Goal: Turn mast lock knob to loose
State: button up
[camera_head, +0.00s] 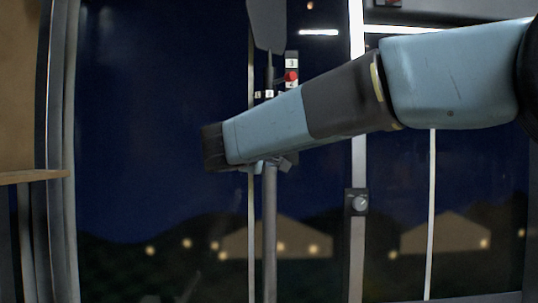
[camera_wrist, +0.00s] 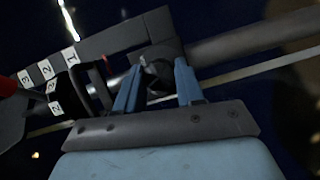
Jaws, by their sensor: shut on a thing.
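My gripper (camera_wrist: 156,72) shows in the wrist view with its two blue fingers closed on either side of a small dark knob (camera_wrist: 158,82), taken as the mast lock knob. The knob sits at a dark clamp block on the grey mast pole (camera_wrist: 245,38). In the head view the mast pole (camera_head: 270,220) stands upright, and my arm crosses in front of it, hiding most of the clamp and the fingers. I cannot tell which setting the knob points to.
Numbered white labels (camera_wrist: 45,69) and a red knob (camera_head: 291,76) are close by on the mast's upper part. A separate round dial (camera_head: 360,203) sits on a post to the right. A wooden shelf edge (camera_head: 35,176) is at the left.

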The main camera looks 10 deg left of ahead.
jog(key=shift+a+f+n+t, duration=0.1)
jog(key=shift+n+t, duration=0.15)
jog(key=shift+n, duration=0.4)
jog(key=shift+d+f+n+t, duration=0.1)
jog(key=shift+f+n+t, duration=0.1)
jog(key=shift+n, duration=0.5)
jog(key=shift+a+f+n+t, duration=0.1)
jog(key=shift+n+t, duration=0.15)
jog(key=shift+n, duration=0.4)
jog(key=o, duration=1)
jog(key=shift+r, duration=0.15)
jog(key=shift+o, duration=0.2)
jog(key=s+a+f, duration=0.1)
jog(key=s+a, duration=0.1)
jog(key=s, duration=1.1)
jog(key=shift+s+f, duration=0.15)
jog(key=shift+s, duration=0.15)
